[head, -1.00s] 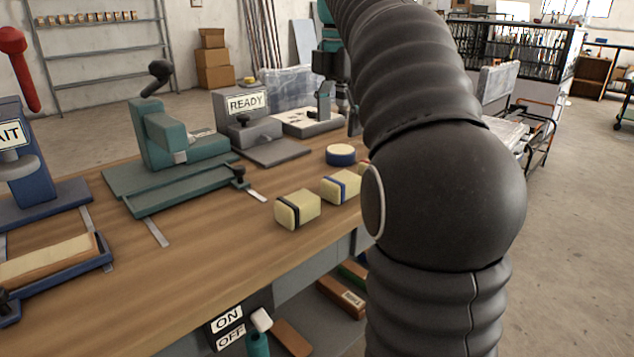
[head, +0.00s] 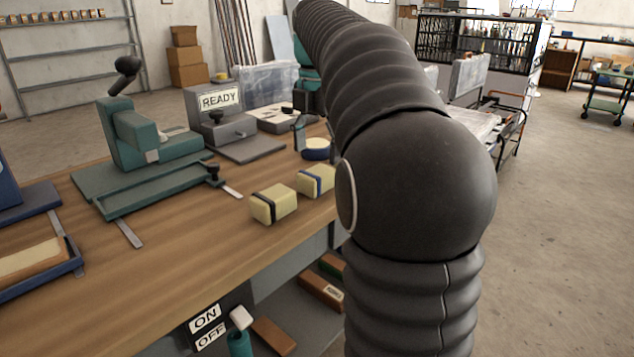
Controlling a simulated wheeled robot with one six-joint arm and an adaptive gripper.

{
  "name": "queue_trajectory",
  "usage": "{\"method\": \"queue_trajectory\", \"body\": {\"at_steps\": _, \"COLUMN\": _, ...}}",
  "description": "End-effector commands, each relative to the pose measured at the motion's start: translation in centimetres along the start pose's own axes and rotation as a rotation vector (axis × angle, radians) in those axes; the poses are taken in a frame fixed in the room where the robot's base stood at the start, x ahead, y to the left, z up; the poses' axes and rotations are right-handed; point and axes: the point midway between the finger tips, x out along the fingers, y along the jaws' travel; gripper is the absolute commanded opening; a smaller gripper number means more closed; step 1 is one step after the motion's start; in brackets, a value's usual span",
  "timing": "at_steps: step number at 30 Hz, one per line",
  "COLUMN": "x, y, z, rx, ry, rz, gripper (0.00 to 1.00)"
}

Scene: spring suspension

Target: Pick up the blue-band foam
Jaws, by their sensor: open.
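The blue-band foam (head: 316,180) is a pale yellow block with a dark blue band around it. It lies on the wooden bench near the right edge, just left of my arm. My gripper (head: 311,131) shows small and partly hidden behind my arm. It is open, beyond the blue-band foam and above or beside the round pad. It is apart from the foam, and nothing shows between its fingers.
A similar foam with a black band (head: 273,203) lies close to the left. A round blue-sided pad (head: 317,149) stands behind. A teal press (head: 140,150) and a grey READY fixture (head: 220,118) stand farther left. Bare bench (head: 190,255) lies in front.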

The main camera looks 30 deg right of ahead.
Motion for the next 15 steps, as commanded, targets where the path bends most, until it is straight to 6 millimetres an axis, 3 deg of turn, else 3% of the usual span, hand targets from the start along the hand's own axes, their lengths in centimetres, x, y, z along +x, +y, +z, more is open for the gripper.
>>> {"method": "queue_trajectory", "body": {"at_steps": 9, "x": 3.8, "y": -0.1, "z": -0.1, "rx": 0.0, "ry": 0.002, "rz": -0.002, "gripper": 0.81}}
{"method": "queue_trajectory", "body": {"at_steps": 15, "x": 5.2, "y": -0.1, "z": -0.1, "rx": 0.0, "ry": 0.0, "rz": 0.0, "gripper": 0.81}}
